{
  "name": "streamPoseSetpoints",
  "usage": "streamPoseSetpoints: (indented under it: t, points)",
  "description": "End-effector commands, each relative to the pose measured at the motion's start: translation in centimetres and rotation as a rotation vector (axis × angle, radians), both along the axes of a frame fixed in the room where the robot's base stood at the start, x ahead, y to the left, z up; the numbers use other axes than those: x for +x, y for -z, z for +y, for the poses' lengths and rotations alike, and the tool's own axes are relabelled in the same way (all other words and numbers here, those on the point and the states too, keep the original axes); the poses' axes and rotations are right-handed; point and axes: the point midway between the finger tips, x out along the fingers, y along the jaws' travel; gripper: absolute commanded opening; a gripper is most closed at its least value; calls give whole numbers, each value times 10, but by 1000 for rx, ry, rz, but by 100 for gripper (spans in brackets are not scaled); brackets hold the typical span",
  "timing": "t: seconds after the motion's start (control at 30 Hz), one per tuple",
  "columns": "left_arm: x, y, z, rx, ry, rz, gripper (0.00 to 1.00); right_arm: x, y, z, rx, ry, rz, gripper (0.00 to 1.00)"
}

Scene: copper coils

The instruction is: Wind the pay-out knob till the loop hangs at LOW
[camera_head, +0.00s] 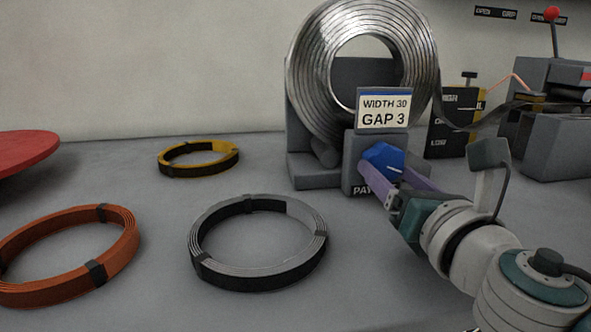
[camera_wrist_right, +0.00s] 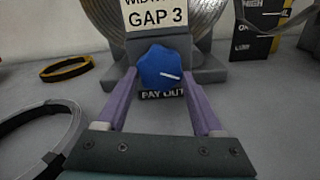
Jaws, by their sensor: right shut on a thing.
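The blue pay-out knob (camera_head: 384,160) sits on the grey block below the large metal coil (camera_head: 309,70). My right gripper (camera_head: 384,170) is shut on the knob, and in the right wrist view its purple fingers flank the knob (camera_wrist_right: 161,68). The white mark on the knob points to the right. A metal strip loop (camera_head: 459,124) hangs between the coil and the machine on the right, in front of a dark level board (camera_head: 446,140). My left gripper is out of view.
A card (camera_head: 383,110) reads WIDTH 30, GAP 3. A copper coil (camera_head: 70,285), a grey coil (camera_head: 258,275) and a yellow-black coil (camera_head: 199,160) lie on the table. A red disc (camera_head: 25,150) is at the left. A grey machine (camera_head: 560,135) with a red-topped lever stands at the right.

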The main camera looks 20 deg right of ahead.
Motion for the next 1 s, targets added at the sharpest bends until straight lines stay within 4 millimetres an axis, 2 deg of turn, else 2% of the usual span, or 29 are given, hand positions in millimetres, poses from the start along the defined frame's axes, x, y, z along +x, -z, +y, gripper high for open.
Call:
streamPoseSetpoints:
  t: [0.27, 0.7, 1.0]
  points:
    - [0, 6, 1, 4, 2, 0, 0, 0, 1, 1, 166, 0, -41, 13]
    - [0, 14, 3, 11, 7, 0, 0, 1, -1, 2, 563, 1, -137, 13]
    - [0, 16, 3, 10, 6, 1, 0, 1, -2, 3, 770, 1, -187, 13]
